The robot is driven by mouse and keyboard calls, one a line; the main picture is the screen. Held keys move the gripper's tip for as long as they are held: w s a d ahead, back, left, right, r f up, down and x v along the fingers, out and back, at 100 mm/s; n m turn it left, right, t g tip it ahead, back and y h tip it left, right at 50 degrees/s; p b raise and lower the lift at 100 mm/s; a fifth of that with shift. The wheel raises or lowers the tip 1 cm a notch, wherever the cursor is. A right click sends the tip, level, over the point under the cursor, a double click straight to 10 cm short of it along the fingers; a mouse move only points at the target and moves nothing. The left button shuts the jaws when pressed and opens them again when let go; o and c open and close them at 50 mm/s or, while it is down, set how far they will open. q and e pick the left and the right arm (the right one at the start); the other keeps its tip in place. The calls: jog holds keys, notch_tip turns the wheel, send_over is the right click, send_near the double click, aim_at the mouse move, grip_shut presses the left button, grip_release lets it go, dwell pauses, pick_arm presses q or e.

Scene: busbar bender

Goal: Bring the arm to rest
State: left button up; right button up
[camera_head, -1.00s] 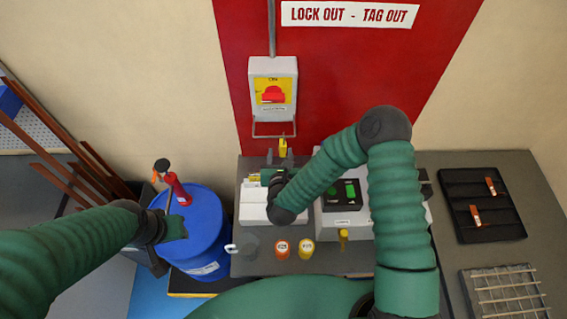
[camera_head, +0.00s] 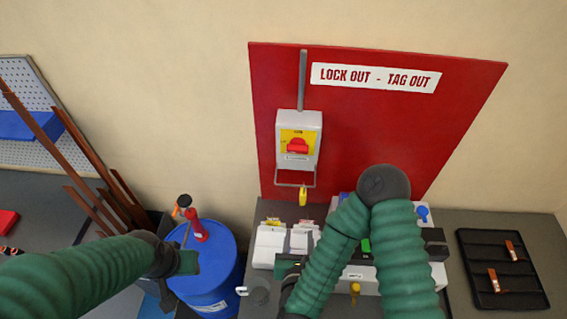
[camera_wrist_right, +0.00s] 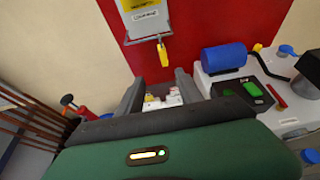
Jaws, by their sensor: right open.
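My right arm reaches down in front of the machine in the head view. Its dark green gripper body (camera_head: 288,264) is partly covered by the arm, and its fingers are hard to make out there. In the wrist view the right gripper (camera_wrist_right: 158,92) has two grey fingers spread apart with nothing held between them. A yellow padlock (camera_head: 303,196) hangs from the wire bail under the grey switch box (camera_head: 298,140); it also shows in the wrist view (camera_wrist_right: 164,54), beyond and apart from the fingers. My left gripper (camera_head: 187,262) is over the blue drum; its fingers cannot be made out.
White bins (camera_head: 269,242) stand on the grey bench behind the right gripper. A machine with a blue cylinder (camera_wrist_right: 224,58) is close on the right. A black tray (camera_head: 500,268) holds copper pieces. The blue drum (camera_head: 212,285) carries a red bottle (camera_head: 196,228). Brown bars lean at left.

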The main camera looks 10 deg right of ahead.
jog(key=w+d+f+n+g+y+b, duration=0.25)
jog(key=f+n+g+y+b, duration=0.2)
jog(key=f+n+b, duration=1.25)
jog(key=s+d+r+n+g+h+b, duration=0.1)
jog(key=s+d+n+g, duration=0.5)
jog(key=n, duration=1.5)
jog(key=s+d+r+b, duration=0.1)
jog(key=s+d, duration=0.2)
jog(key=s, duration=0.1)
jog(key=shift+d+r+h+b, duration=0.2)
jog(key=shift+d+h+b, duration=0.1)
jog(key=shift+d+h, duration=0.1)
jog(key=shift+a, duration=0.3)
